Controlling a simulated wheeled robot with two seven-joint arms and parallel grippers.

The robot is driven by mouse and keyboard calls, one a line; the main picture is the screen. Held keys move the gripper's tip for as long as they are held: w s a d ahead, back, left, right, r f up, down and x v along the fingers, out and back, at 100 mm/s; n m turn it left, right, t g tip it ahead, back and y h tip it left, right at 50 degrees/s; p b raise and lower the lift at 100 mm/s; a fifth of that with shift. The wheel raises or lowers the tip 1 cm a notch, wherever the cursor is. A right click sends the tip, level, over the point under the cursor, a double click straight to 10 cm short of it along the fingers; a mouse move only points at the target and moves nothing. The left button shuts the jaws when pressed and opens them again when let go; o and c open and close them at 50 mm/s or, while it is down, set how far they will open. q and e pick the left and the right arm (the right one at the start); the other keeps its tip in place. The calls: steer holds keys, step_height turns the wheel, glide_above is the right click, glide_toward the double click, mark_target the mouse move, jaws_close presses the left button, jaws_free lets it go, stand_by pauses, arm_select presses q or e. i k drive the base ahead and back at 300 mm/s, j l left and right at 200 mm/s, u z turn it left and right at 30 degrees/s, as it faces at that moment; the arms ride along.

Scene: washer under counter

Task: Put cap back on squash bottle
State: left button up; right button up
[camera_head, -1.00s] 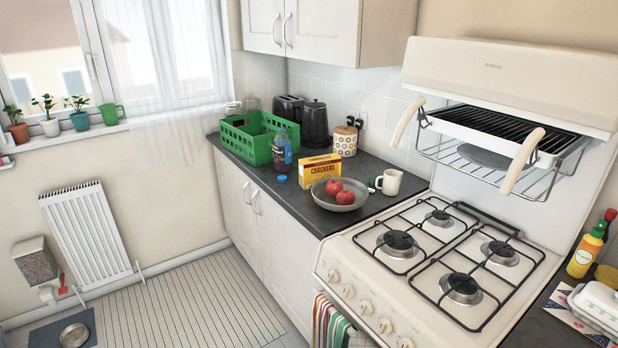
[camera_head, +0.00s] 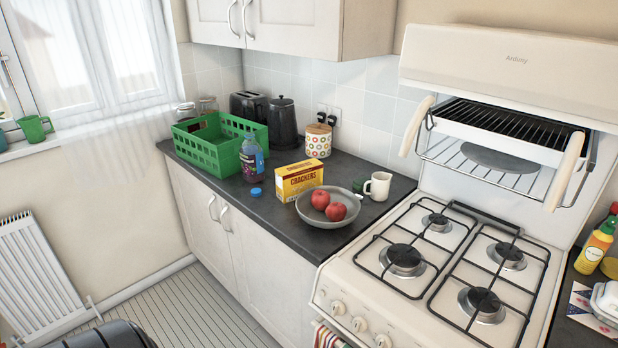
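The squash bottle (camera_head: 251,160) stands upright on the dark counter, in front of the green crate. It is clear with purple contents and a dark label. A blue cap (camera_head: 256,192) lies on the counter just in front of the bottle, apart from it. The bottle's top shows against the crate and is too small to make out in detail. Neither of my grippers is in view.
The green crate (camera_head: 205,155) stands behind the bottle. A yellow crackers box (camera_head: 299,180) and a grey bowl (camera_head: 318,216) with red apples are to the right. A white mug (camera_head: 378,186) and the gas stove (camera_head: 430,270) lie further right. Counter left of the cap is clear.

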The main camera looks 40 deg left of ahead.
mark_target(251, 153)
steer(key=j+z, duration=0.15)
steer(key=j, duration=0.45)
steer(key=j+z, duration=0.15)
steer(key=j, duration=0.5)
steer(key=k+j+z, duration=0.2)
steer(key=j, duration=0.4)
steer(key=j+z, duration=0.15)
steer(key=j, duration=0.45)
steer(key=k+j, duration=0.1)
steer(key=j, duration=0.4)
steer(key=k+j, duration=0.15)
steer(key=j, duration=0.35)
steer(key=k+j, duration=0.1)
steer(key=j, duration=0.4)
steer(key=k+j, duration=0.1)
steer(key=j, duration=0.4)
